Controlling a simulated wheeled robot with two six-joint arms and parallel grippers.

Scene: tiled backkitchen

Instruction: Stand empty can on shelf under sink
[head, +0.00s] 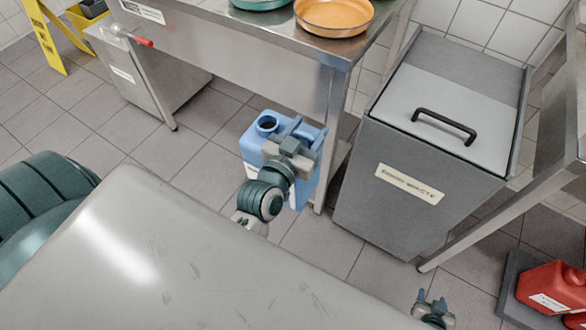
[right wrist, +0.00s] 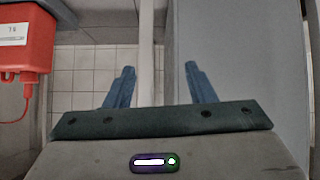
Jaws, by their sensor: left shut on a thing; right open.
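A blue can (head: 254,142) with a round open mouth on top is in the middle of the head view, in front of the steel table. My left gripper (head: 303,140) is shut on the can's handle at its upper right. The can looks roughly upright; my wrist covers part of it, and I cannot tell whether its base touches the floor. My right gripper (head: 433,304) is open and empty at the lower right; its spread fingers also show in the right wrist view (right wrist: 160,85). I cannot make out a sink or a shelf under it.
A steel table (head: 290,62) bears an orange pan (head: 334,14). A grey food-waste bin (head: 400,190) stands right of the can. Red cans (head: 552,287) sit on a dark tray at the lower right, beneath another steel table (head: 560,130). Tiled floor (head: 200,135) is clear left of the can.

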